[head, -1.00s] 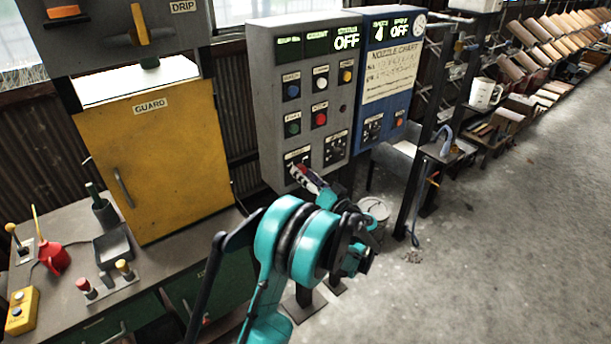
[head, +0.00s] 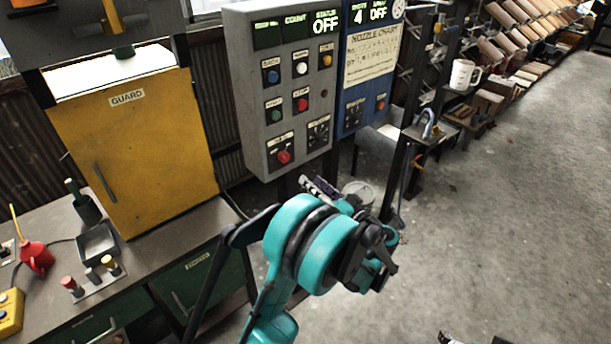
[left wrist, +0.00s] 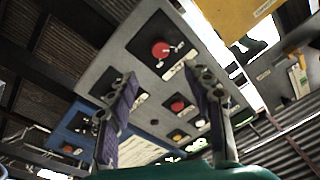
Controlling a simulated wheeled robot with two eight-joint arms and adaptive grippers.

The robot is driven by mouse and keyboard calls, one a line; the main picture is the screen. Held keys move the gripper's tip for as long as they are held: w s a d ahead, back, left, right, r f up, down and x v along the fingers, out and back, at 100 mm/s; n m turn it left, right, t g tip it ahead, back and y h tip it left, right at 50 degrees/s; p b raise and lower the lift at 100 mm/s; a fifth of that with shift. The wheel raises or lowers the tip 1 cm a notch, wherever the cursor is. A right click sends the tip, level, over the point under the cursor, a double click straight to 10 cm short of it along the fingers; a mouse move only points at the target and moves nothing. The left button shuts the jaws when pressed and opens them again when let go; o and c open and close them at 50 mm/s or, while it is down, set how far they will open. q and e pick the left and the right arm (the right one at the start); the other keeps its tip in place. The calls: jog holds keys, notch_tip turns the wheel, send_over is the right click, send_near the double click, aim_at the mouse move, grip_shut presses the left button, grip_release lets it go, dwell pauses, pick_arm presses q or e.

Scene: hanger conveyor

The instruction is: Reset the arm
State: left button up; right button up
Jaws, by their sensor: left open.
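My left gripper (head: 325,190) is at the end of the teal arm, just below the grey control panel (head: 250,110) in the head view. It is apart from the panel. In the left wrist view its two fingers (left wrist: 165,110) are spread with nothing between them. A red knob (head: 284,157) sits low on the panel's face; a red knob also shows beyond the fingers in the left wrist view (left wrist: 161,49). Part of what looks like my right gripper (head: 452,338) shows at the bottom edge of the head view; its jaws cannot be made out.
A yellow guard cabinet (head: 140,150) stands on a workbench (head: 155,255) at left. A blue panel (head: 347,121) adjoins the grey one. A stand (head: 432,140) and racks are at right. The concrete floor (head: 520,220) is open.

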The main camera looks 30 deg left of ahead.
pick_arm(q)
jog(key=shift+s+d, duration=0.1)
jog(key=shift+d, duration=0.1)
jog(key=shift+a, duration=0.1)
jog(key=s+a+f+m+g+h, duration=0.15)
jog(key=s+m+h, duration=0.25)
jog(key=s+h, duration=0.45)
jog(key=s+d+f+m+t+h, duration=0.1)
jog(key=s+d+f+m+h, duration=0.2)
jog(key=s+d+h, duration=0.6)
jog(key=s+d, duration=0.3)
jog(key=s, duration=0.3)
jog(key=shift+s, duration=0.4)
